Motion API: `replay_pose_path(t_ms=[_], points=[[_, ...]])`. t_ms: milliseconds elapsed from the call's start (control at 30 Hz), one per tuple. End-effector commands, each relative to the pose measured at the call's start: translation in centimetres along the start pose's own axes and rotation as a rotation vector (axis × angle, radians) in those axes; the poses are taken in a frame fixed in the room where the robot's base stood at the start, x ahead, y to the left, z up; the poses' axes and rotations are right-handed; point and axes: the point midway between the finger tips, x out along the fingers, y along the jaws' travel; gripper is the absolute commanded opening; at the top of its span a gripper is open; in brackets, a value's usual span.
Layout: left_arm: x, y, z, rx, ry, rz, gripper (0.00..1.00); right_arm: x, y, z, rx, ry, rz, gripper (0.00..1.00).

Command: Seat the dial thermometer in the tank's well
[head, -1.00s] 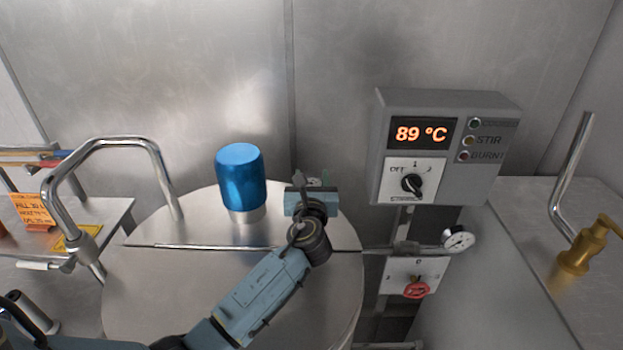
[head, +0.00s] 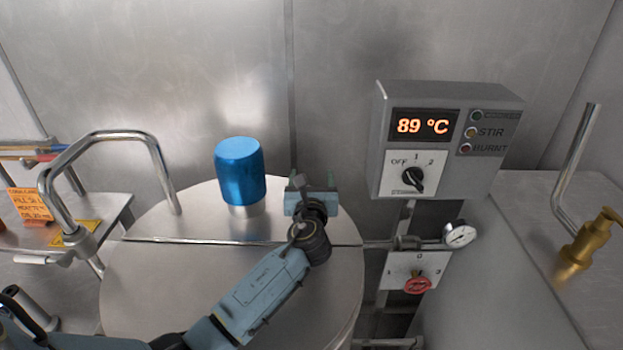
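A white round dial (head: 460,235), likely the dial thermometer, sits at the right end of a thin horizontal metal rod beside the wall bracket, right of the tank. The tank (head: 170,285) is a large steel drum with a split round lid. I cannot make out its well. My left gripper (head: 311,193) is over the right rear of the lid, left of the dial and well apart from it. Its fingers point away from me and are mostly hidden by its own body, so its opening cannot be judged. My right gripper is not in view.
A blue-capped cylinder (head: 240,172) stands on the lid, left of my gripper. A control box (head: 437,140) reading 89 °C and a red knob (head: 418,286) are on the wall. A bent steel pipe (head: 108,135) rises at left. A brass fitting (head: 585,245) is at right.

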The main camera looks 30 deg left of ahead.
Motion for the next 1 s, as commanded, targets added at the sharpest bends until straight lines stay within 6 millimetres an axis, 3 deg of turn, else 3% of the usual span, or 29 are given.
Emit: replay_pose_path(t_ms=[333,467,1000], points=[[-0.1,0.0,-0.1,0.0,0.001,0.0,0.73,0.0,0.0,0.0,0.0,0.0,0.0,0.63],[-1.2,0.0,-0.1,0.0,0.002,-0.001,0.73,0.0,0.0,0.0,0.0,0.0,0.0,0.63],[-11.9,0.0,-0.2,-0.001,0.002,-0.001,0.73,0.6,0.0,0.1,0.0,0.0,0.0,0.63]])
